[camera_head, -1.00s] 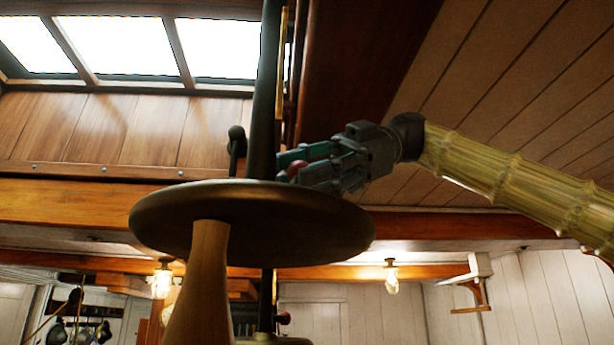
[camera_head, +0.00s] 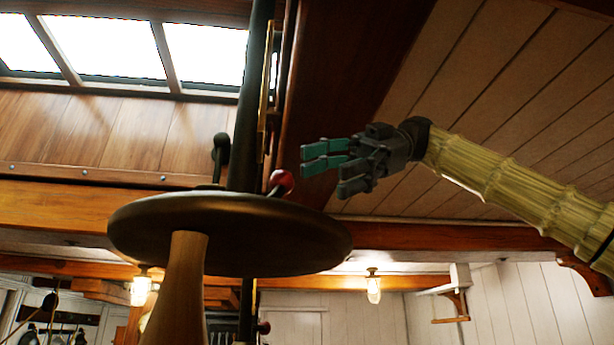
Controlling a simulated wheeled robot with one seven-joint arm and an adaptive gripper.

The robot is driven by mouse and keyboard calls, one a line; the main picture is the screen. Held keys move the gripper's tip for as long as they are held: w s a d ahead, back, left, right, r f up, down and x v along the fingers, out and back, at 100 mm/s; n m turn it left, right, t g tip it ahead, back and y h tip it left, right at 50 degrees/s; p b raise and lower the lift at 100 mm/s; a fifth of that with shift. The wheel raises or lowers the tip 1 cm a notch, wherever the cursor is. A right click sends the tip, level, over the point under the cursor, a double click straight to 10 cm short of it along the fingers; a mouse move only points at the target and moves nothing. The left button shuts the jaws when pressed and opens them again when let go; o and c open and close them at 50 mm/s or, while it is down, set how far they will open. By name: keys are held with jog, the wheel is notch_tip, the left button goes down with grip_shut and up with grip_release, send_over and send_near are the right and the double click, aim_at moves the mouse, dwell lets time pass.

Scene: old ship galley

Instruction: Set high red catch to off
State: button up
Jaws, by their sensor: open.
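A red ball-shaped knob (camera_head: 281,181) sits just above the round dark disc (camera_head: 230,232), right beside the dark upright post (camera_head: 248,120). I take it to be the high red catch. A second, smaller red knob (camera_head: 263,327) shows low on the post, under the disc. My gripper (camera_head: 322,172) is open and empty, to the right of the upper red knob and apart from it, with its fingers pointing left. The foot of the upper knob is hidden behind the disc's rim.
A dark rounded handle (camera_head: 221,155) stands left of the post. Lamps (camera_head: 373,288) hang further back. A wooden beam (camera_head: 335,95) and sloped plank ceiling lie behind my arm.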

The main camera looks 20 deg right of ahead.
jog(key=shift+v, duration=1.85)
jog(key=shift+c, duration=0.3)
